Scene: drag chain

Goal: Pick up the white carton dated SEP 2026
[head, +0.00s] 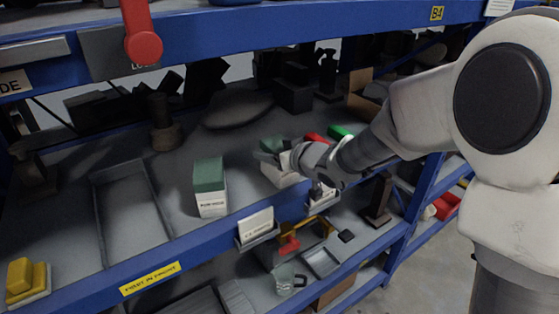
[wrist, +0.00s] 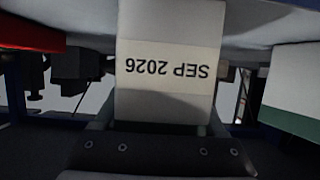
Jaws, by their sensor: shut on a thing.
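The white carton marked SEP 2026 (wrist: 165,68) fills the middle of the wrist view, its print upside down. My gripper (wrist: 162,120) is shut on it, with a jaw along each side. In the head view my gripper (head: 291,160) is on the shelf's right part, and the carton's white lower part (head: 280,177) shows below it. The gripper and wrist partly hide the carton there. I cannot tell whether its base is clear of the shelf. Another green-topped white carton (head: 209,184) stands upright to its left, its date too small to read; it also shows in the wrist view (wrist: 298,85).
The blue shelf edge (head: 190,248) runs along the front, with a white card holder (head: 256,226) on it. An empty grey tray (head: 128,212) lies on the left. Red (head: 313,138) and green (head: 340,132) things are near my arm. An upper blue beam (head: 250,28) hangs above.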

